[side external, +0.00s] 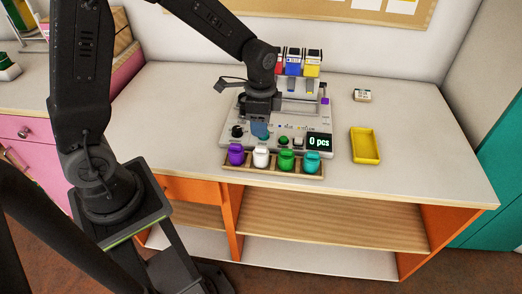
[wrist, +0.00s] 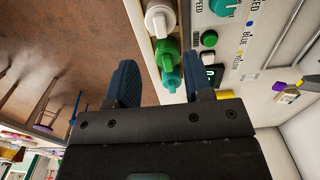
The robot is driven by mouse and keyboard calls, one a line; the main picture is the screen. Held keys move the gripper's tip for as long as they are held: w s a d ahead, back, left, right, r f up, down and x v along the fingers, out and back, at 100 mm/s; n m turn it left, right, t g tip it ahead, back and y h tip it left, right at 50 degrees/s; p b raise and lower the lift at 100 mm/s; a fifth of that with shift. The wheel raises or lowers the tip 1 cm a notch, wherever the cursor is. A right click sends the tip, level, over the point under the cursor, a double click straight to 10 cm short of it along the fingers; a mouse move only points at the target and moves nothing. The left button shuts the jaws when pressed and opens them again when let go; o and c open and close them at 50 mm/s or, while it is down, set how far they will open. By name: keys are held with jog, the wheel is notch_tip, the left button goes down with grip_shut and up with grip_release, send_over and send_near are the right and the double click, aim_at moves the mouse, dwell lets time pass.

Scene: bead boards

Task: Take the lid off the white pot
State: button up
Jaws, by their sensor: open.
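The white pot (side external: 261,157) stands upright in a wooden rack (side external: 228,168), between the purple pot (side external: 236,154) and the green pot (side external: 286,160). Its top looks closed by a white cap-like lid, though the seam is too small to make out. The white pot (wrist: 160,19) also shows at the top of the wrist view. My gripper (side external: 261,130) is above and just behind the row of pots, apart from them. In the wrist view my gripper (wrist: 163,78) has its two blue fingers spread with nothing held between them.
A teal pot (side external: 312,162) ends the rack. Behind it is a grey machine with knobs, a "0 pcs" display (side external: 319,141) and red, blue and yellow hoppers (side external: 294,68). A yellow tray (side external: 365,146) lies right. The table's right side is mostly clear.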

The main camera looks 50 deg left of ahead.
aim_at(260, 147)
notch_tip(260, 147, down, 8)
jog(key=shift+f, duration=0.25)
jog(key=shift+c, duration=0.3)
grip_shut()
